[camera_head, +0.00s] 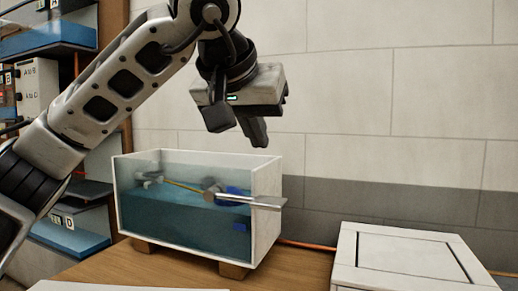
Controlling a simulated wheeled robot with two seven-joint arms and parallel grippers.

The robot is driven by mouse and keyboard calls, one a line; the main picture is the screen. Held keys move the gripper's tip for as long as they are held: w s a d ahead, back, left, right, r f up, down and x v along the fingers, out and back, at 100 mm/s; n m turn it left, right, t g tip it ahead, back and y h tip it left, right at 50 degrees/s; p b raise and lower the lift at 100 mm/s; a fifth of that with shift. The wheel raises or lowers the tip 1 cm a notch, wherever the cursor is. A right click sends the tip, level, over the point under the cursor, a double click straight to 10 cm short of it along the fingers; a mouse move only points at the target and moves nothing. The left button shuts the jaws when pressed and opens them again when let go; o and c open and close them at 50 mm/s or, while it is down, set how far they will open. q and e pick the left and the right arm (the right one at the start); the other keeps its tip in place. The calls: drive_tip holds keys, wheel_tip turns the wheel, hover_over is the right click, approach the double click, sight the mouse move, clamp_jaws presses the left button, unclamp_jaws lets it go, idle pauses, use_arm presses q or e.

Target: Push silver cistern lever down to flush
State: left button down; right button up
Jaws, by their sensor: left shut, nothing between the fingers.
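The silver cistern lever (252,201) sticks out to the right from the front of a clear-fronted, white-edged cistern (119,196) with blue water in it. The lever lies nearly level, tilted slightly down to the right. Inside the cistern a brass-coloured rod and blue parts show through the front. My left gripper (247,132) hangs above the cistern's right part, fingers pointing down. It is shut and empty, apart from the lever and higher than it. My right gripper is not in view.
The cistern stands on wooden blocks (233,270) on a wooden bench (297,268). A white panelled box (400,252) stands at the right. Shelves with blue trays (68,237) are at the left. A tiled wall (400,90) is behind, with free space right of the gripper.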

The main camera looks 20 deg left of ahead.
sight(275, 198)
use_arm(q)
drive_tip(key=b+x, duration=0.1)
drive_tip(key=x, duration=0.6)
drive_tip(key=shift+w+f, duration=0.25)
drive_tip(key=shift+f, duration=0.1)
wheel_tip(275, 198, down, 3)
drive_tip(key=shift+w+r+b, duration=0.2)
drive_tip(key=shift+b, duration=0.25)
drive_tip(key=shift+f, duration=0.75)
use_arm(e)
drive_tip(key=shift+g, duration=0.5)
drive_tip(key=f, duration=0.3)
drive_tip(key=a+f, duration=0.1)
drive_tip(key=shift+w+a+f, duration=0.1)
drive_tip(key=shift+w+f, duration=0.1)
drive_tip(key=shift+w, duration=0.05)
